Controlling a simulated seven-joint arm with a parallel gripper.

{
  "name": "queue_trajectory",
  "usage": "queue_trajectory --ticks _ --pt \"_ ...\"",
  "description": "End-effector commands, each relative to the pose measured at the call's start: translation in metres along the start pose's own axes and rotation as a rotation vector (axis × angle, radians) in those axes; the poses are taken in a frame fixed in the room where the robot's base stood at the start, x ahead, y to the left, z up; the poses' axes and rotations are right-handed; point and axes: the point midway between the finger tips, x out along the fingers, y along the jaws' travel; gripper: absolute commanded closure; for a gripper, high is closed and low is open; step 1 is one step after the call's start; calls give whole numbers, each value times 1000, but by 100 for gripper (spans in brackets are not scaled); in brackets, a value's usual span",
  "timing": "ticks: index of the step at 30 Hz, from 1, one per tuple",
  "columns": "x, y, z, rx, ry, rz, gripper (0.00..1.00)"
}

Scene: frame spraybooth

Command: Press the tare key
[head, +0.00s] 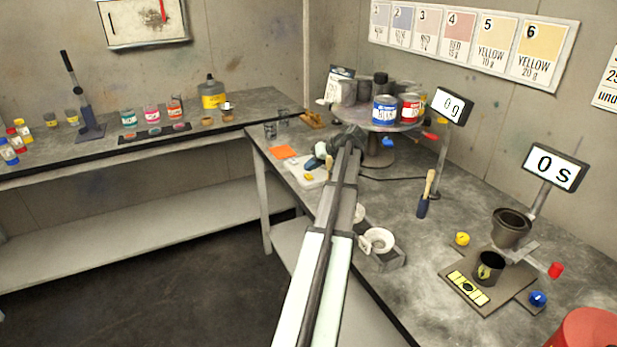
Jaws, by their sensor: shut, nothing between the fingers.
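A round grey platform (399,126) on a stand carries several cans and cups, with a display reading "0 g" (452,106) on a post at its right. Small blue (387,141) and red (429,136) pieces show at its near edge. I cannot tell which part is the tare key, as no label is readable. My arm reaches up the middle of the picture, and my gripper (349,139) is at its far end, just left of the platform's near edge. It is shut and holds nothing. I cannot tell whether it touches anything.
A second display reading "0 s" (555,166) stands at the right, near a dark cup (511,228) on a stand and a black mug (488,267). Bottles and jars line the left bench (60,158).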

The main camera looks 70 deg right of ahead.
Motion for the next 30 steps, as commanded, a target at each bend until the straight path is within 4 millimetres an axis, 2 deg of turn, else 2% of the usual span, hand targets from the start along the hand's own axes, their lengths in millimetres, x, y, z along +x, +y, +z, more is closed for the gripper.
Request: queue_trajectory --ticks 18,30 --pt "-32 -23 -24 -1 1 0 100" --pt "-34 -24 -24 0 0 0 100"
